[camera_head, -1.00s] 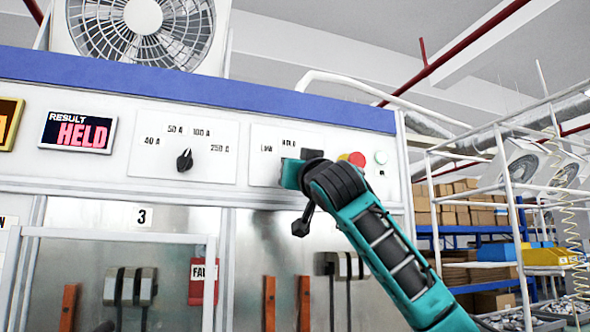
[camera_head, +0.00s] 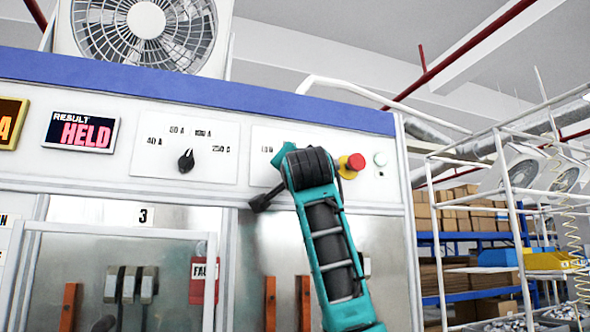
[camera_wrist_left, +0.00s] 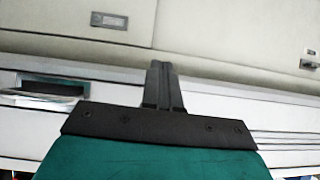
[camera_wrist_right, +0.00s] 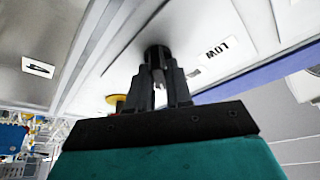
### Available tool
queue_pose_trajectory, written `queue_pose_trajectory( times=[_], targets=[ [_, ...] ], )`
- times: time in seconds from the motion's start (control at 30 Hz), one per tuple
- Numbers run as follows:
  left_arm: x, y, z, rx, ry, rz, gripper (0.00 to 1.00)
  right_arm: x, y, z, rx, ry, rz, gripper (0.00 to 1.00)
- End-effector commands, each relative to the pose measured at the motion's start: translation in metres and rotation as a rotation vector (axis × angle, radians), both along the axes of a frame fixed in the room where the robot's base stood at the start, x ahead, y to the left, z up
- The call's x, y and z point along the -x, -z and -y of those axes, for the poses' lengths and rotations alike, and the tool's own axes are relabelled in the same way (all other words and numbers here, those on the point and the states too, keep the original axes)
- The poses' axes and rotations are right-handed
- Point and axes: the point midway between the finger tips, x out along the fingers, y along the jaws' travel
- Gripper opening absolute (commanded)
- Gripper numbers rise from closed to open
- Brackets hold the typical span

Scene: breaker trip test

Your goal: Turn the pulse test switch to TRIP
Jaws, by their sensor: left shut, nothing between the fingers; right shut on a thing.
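The switch knob (camera_wrist_right: 157,53) is a dark round knob on a white plate marked LOW. In the right wrist view my right gripper (camera_wrist_right: 161,75) is shut on it, with a finger on each side. In the head view the same plate (camera_head: 262,138) is mostly covered by my right wrist, so the knob, its pointer and a TRIP mark are hidden. The result display (camera_head: 80,132) reads HELD. My left gripper (camera_wrist_left: 163,85) shows only in the left wrist view, shut and empty, in front of a pale panel.
A red mushroom button (camera_head: 355,162) on a yellow base sits close right of my right wrist, with a pale green button (camera_head: 380,158) beyond it. The ampere selector (camera_head: 186,160) is to the left. A metal frame and shelves (camera_head: 470,215) stand at the right.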

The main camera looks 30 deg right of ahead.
Motion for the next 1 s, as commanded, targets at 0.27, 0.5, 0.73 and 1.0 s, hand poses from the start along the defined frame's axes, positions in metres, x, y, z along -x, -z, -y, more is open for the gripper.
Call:
queue_pose_trajectory(
  times=[0.27,0.5,0.73,1.0],
  targets=[
    [-0.0009,-0.005,0.0001,0.0,0.0,0.002,0.0,-0.0008,0.0005,-0.0005,-0.116,-0.001,0.024,0.0],
    [-0.0029,-0.0069,0.0001,0.0,0.0,0.006,0.0,-0.0006,0.0006,-0.0005,-0.148,-0.001,0.032,0.0],
    [-0.0031,-0.0069,0.0001,0.0,0.0,0.007,0.0,-0.0003,0.0005,-0.0001,-0.15,0.0,0.033,0.0],
    [-0.0029,-0.0068,0.0001,0.0,0.0,0.006,0.0,-0.0002,0.0002,-0.0001,-0.148,0.0,0.034,0.34]
  ],
)
